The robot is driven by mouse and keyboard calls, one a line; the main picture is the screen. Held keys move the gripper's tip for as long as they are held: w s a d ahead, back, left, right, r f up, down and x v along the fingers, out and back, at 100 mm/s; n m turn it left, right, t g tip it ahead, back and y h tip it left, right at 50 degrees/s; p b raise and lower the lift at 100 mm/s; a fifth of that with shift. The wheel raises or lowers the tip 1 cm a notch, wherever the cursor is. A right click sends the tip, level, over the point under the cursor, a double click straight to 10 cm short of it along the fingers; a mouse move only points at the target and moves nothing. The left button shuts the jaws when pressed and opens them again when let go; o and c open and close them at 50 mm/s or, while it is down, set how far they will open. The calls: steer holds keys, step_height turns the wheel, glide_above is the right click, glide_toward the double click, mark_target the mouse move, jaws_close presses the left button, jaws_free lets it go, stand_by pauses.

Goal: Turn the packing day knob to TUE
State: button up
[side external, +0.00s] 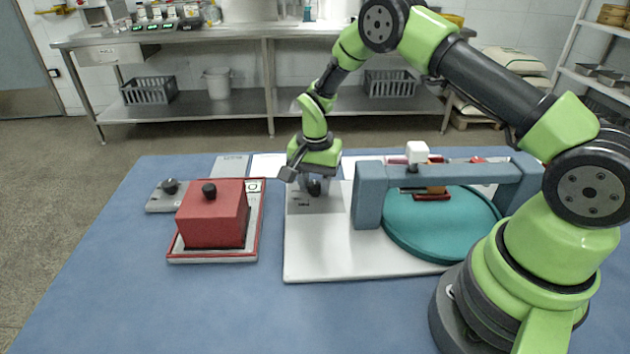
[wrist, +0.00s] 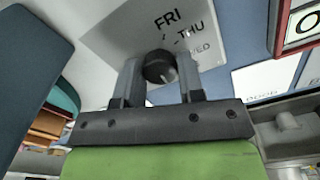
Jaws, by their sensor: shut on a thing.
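The packing day knob (wrist: 160,66) is a dark round knob on a pale dial plate (wrist: 112,32) in the wrist view. The plate carries the printed words FRI, THU and a partly covered WED; TUE is not visible there. My gripper (wrist: 159,72) has one finger on each side of the knob and is shut on it. In the side view my gripper (side external: 314,178) points down at the dark knob (side external: 314,188) near the far left corner of the white board (side external: 330,255). I cannot tell which day the knob points to.
A blue-grey bridge (side external: 367,195) stands over a teal round plate (side external: 415,235) right of my gripper. To the left are a red box with a black knob (side external: 212,215) and a grey unit with another knob (side external: 160,198). The blue table's front left is clear.

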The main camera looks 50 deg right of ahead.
mark_target(315, 185)
steer(key=shift+n, duration=3.1)
steer(key=o, duration=0.9)
step_height(315, 185, up, 10)
